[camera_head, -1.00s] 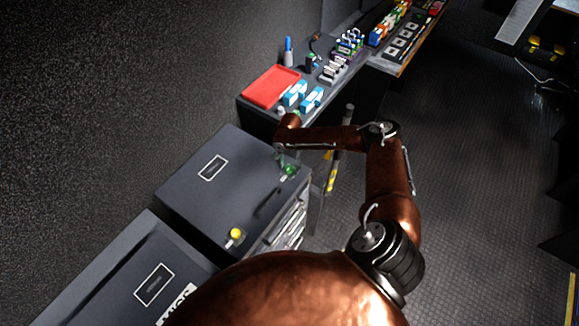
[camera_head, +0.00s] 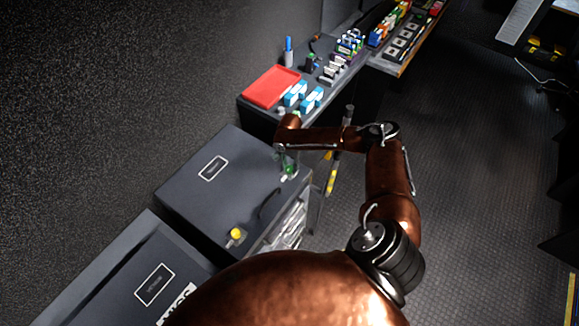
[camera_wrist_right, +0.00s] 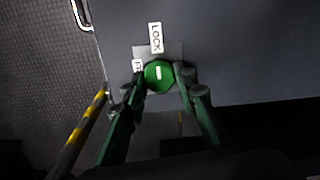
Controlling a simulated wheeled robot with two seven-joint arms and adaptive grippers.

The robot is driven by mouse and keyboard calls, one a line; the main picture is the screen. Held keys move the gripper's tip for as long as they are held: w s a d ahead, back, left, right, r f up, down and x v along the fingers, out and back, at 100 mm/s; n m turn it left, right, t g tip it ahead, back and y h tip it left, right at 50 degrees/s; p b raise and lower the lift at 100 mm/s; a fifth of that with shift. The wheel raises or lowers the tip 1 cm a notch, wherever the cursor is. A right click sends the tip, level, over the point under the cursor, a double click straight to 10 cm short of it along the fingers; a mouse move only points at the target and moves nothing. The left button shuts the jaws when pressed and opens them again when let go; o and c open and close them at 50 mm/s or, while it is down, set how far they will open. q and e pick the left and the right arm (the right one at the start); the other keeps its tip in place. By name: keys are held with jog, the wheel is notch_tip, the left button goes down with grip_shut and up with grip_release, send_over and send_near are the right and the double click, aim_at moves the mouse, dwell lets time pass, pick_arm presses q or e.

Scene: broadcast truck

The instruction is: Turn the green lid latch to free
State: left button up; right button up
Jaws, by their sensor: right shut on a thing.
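The green lid latch (camera_wrist_right: 159,76) is a round knob with a white bar mark, on the front right corner of the dark case's lid. A LOCK label (camera_wrist_right: 155,38) stands above it in the wrist view, and a second label (camera_wrist_right: 138,66), partly hidden by a finger, is at its left. The white bar points toward LOCK. My right gripper (camera_wrist_right: 160,84) is shut on the green latch, one finger on each side. In the head view my right gripper (camera_head: 287,168) reaches down onto the case corner and mostly hides the latch. My left gripper is not in view.
The dark case (camera_head: 206,187) also carries a yellow knob (camera_head: 236,234) and a black handle (camera_head: 269,203). Another case (camera_head: 150,275) stands nearer. A bench behind holds a red tray (camera_head: 270,87) and blue-white boxes (camera_head: 303,97). A yellow-black striped post (camera_head: 333,174) stands right of the case.

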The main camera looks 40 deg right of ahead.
jog(key=shift+s+r+n+p, duration=0.15)
jog(key=shift+n+p, duration=1.25)
jog(key=shift+p, duration=1.9)
jog(key=shift+n+p, duration=0.35)
jog(key=shift+n, duration=0.05)
jog(key=shift+n+p, duration=0.3)
jog(key=shift+n, duration=0.6)
jog(key=n, duration=0.4)
jog(key=shift+p, duration=0.3)
jog(key=n, duration=0.4)
jog(key=shift+a+n, duration=0.1)
jog(key=shift+n, duration=1.4)
jog(key=shift+w, duration=0.2)
jog(key=o, duration=1.2)
jog(key=shift+c, duration=0.2)
